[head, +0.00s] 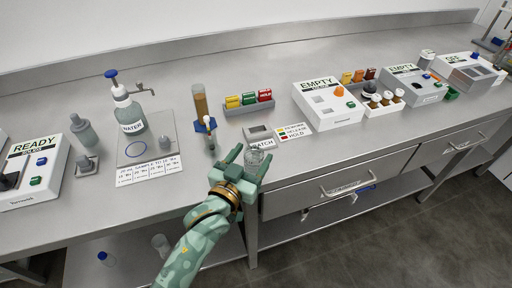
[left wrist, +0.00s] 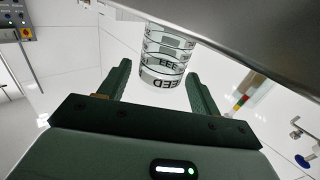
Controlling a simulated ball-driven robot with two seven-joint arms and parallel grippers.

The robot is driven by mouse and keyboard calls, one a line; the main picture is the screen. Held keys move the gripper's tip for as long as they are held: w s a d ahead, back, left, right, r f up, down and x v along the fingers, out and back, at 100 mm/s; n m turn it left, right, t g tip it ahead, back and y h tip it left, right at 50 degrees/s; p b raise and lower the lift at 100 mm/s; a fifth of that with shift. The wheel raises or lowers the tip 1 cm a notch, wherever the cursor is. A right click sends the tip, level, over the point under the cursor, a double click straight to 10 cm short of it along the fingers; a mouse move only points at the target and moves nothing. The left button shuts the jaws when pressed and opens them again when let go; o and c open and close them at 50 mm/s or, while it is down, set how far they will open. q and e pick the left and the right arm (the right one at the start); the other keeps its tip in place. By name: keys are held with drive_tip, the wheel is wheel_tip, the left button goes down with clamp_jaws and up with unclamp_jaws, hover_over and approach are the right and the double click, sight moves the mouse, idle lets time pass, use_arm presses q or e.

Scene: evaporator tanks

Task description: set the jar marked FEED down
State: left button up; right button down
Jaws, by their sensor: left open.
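The clear jar marked FEED (left wrist: 165,60) shows upside down in the left wrist view, its black lettering readable. In the head view the jar (head: 257,154) is at the front edge of the steel counter, by the BATCH label, partly behind my fingers. It looks upright on the counter, though its base is not clearly seen. My left gripper (head: 251,164) is open, with its two fingers on either side of the jar. In the left wrist view the fingers (left wrist: 160,85) stand apart from the jar's sides, with gaps visible. My right gripper is not in view.
Just behind the jar are a small grey device (head: 258,133) and a colour-key card (head: 294,131). An amber column (head: 200,104) stands to the left, with a WATER bottle (head: 129,115) farther left. A white EMPTY unit (head: 327,103) is to the right. Drawers lie below the counter edge.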

use_arm(q)
drive_tip(key=p+v, duration=0.1)
drive_tip(key=v, duration=0.8)
drive_tip(key=shift+p, duration=0.35)
